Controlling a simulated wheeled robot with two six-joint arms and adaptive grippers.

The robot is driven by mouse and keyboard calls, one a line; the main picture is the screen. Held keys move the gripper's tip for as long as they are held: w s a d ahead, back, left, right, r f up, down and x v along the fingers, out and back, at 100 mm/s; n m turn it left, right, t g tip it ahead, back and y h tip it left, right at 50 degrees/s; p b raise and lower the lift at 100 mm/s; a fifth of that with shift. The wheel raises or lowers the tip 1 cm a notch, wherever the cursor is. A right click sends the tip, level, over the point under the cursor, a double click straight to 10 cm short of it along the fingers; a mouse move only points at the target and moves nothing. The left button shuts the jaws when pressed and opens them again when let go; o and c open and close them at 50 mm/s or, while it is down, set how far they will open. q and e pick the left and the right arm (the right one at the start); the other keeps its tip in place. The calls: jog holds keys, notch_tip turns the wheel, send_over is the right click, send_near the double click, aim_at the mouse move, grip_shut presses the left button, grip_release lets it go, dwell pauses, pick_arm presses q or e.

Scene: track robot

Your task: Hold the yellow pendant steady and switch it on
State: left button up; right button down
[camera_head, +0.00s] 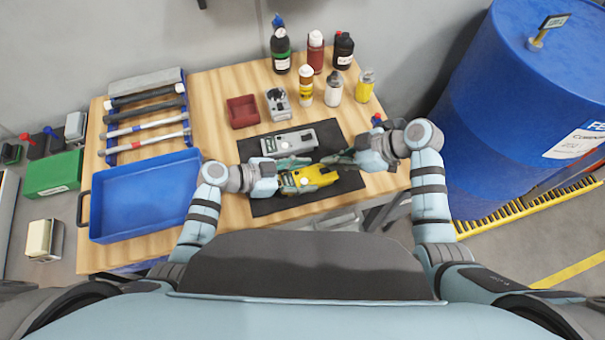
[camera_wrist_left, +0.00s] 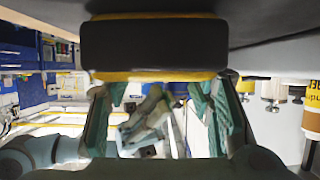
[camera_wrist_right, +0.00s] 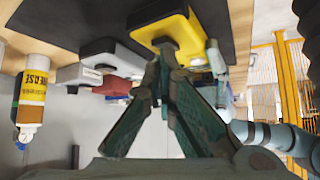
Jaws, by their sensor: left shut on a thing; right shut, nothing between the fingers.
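The yellow pendant (camera_head: 318,174) lies on the black mat (camera_head: 345,183) near the table's front edge. My left gripper (camera_head: 283,174) is shut on it from the left. In the left wrist view the pendant (camera_wrist_left: 155,76) shows a dark face with yellow edges, with the fingers (camera_wrist_left: 160,92) on either side. My right gripper (camera_head: 335,159) is shut and empty, just above and right of the pendant. In the right wrist view its closed fingertips (camera_wrist_right: 165,45) overlap the pendant's near end (camera_wrist_right: 205,20); I cannot tell whether they touch. The pendant's switch is not clear.
A grey pendant-like device (camera_head: 297,136) lies on the mat behind the yellow one. A blue tray (camera_head: 145,200) is at left, a blue barrel (camera_head: 510,110) at right.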

jog(key=shift+f, duration=0.3)
notch_tip(320, 180, up, 6)
dwell(0.5)
pick_arm(q)
jog(key=o, duration=1.6)
